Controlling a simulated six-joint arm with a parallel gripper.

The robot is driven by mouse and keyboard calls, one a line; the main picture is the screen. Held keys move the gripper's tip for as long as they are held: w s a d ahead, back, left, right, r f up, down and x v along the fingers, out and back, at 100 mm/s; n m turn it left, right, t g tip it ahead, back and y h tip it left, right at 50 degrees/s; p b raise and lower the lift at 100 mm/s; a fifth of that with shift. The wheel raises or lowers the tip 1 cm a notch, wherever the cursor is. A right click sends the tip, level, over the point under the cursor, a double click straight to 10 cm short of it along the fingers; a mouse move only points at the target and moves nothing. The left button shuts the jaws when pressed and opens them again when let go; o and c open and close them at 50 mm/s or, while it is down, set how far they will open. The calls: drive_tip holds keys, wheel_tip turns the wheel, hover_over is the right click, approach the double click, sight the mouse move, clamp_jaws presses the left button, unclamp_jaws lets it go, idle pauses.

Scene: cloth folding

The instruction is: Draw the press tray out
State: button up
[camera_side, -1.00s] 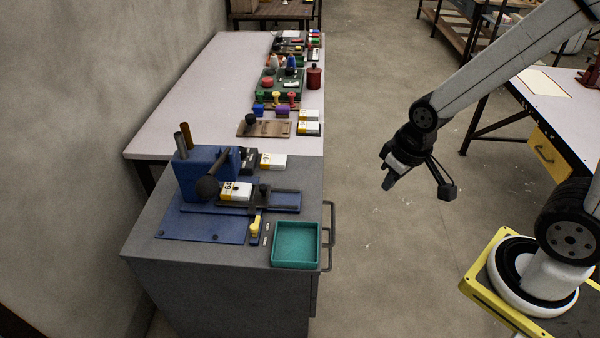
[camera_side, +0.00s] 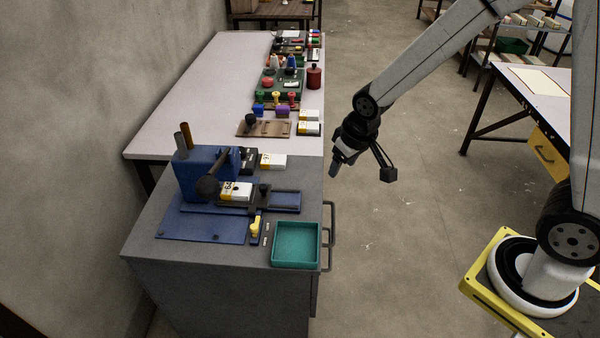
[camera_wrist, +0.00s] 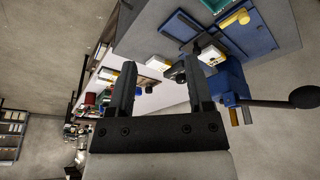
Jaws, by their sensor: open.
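The blue press (camera_side: 203,174) stands on the grey cabinet, with a dark lever ending in a black ball; it also shows in the wrist view (camera_wrist: 233,78). The press tray (camera_side: 259,201), dark with a black knob, lies at the press's right on a blue slide. A white-and-yellow block (camera_side: 236,191) sits at its press end. My gripper (camera_side: 336,168) hangs in the air to the right of the cabinet, above floor level and clear of the tray. In the wrist view, its two fingers (camera_wrist: 162,72) are apart with nothing held between them.
A teal bin (camera_side: 296,262) sits at the cabinet's front right corner beside a side handle (camera_side: 329,236). A yellow-handled item (camera_side: 255,228) lies near the tray. Stamps and blocks crowd the light table (camera_side: 190,110) behind. The floor between cabinet and my base is clear.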

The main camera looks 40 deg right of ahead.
drive_tip(key=w+a+f, duration=0.2)
drive_tip(key=w, duration=0.3)
drive_tip(key=w+a+f, duration=0.2)
drive_tip(key=w, duration=0.2)
drive_tip(key=t, duration=0.1)
approach(263, 186)
drive_tip(key=f, duration=0.1)
drive_tip(key=shift+w+d+f, duration=0.1)
drive_tip(key=shift+w+f, duration=0.05)
drive_tip(key=shift+f, duration=0.05)
drive_tip(key=shift+x, duration=3.9)
drive_tip(key=shift+w, duration=0.1)
clamp_jaws()
